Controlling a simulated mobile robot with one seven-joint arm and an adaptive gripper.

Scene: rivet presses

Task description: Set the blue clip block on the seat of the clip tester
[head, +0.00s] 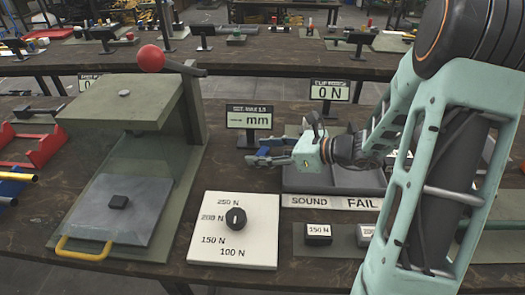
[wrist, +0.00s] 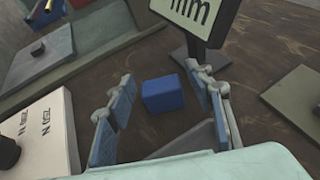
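The blue clip block (wrist: 162,95) stands on the dark table in the wrist view, between the two blue-padded fingers of my gripper (wrist: 160,98) and a little beyond them. The fingers are apart, with a visible gap on each side of it. In the head view my gripper (head: 262,158) points left, low over the table in front of the mm display; its blue pads and the block are hard to tell apart there. A grey-green plate (head: 293,130) behind my gripper, near a 0 N display (head: 330,91), may belong to the clip tester; my arm hides much of it, and I cannot make out its seat.
A press with a red ball handle (head: 151,58) and yellow-handled base stands left. A white dial plate (head: 236,256) lies in front, the mm display (head: 249,117) stands behind my gripper. A grey tray (head: 310,181) and a SOUND/FAIL strip (head: 333,202) lie under my arm.

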